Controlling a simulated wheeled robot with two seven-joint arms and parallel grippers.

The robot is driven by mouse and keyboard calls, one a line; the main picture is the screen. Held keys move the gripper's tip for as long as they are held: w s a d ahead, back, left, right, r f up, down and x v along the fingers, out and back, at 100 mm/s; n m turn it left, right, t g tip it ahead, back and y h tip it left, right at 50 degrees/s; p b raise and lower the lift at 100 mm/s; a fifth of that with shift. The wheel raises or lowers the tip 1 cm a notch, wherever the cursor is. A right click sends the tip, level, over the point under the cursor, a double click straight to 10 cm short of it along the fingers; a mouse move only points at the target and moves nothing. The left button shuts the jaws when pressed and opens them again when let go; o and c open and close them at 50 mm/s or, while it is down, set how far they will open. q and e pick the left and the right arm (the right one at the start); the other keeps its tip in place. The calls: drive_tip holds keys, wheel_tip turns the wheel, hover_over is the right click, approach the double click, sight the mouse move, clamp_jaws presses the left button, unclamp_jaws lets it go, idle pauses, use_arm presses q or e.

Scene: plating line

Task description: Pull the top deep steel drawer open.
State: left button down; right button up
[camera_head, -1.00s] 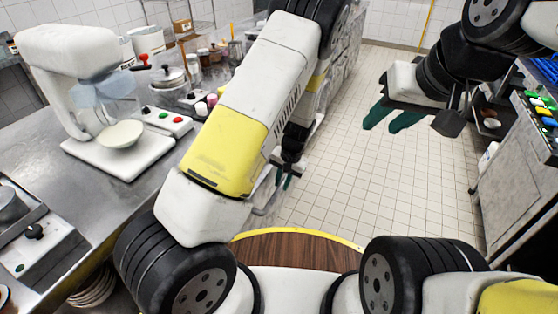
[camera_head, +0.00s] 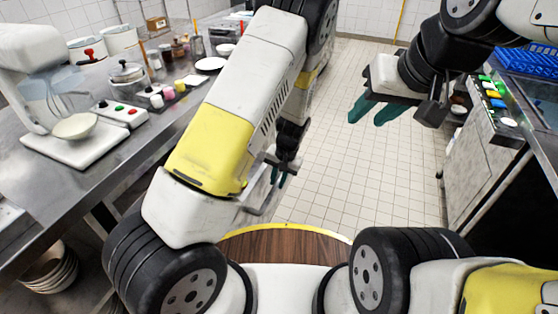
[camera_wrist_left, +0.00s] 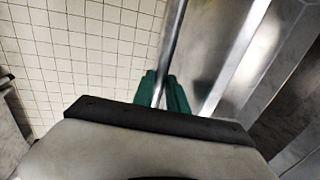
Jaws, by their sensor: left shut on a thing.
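My left gripper (camera_head: 280,178) is low in front of the steel counter, partly behind my own left arm. In the left wrist view its green fingers (camera_wrist_left: 163,92) are shut on a long steel bar handle (camera_wrist_left: 172,40). A shiny steel front (camera_wrist_left: 208,45), which looks like the drawer's, lies just right of the bar.
The steel counter (camera_head: 95,180) on the left carries a white mixer (camera_head: 35,50), a control box (camera_head: 118,113) and several jars. Bowls (camera_head: 50,272) are stacked below it. A right-hand bench holds a blue crate (camera_head: 525,60). The tiled floor (camera_head: 345,180) between is clear.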

use_arm(q)
drive_tip(key=c, duration=1.3)
unclamp_jaws()
drive_tip(key=r, duration=0.2)
drive_tip(key=d+r, duration=0.1)
drive_tip(key=r, duration=0.4)
drive_tip(key=shift+s+d+r, duration=0.2)
drive_tip(key=shift+s+r, duration=0.05)
drive_tip(key=shift+r, duration=0.1)
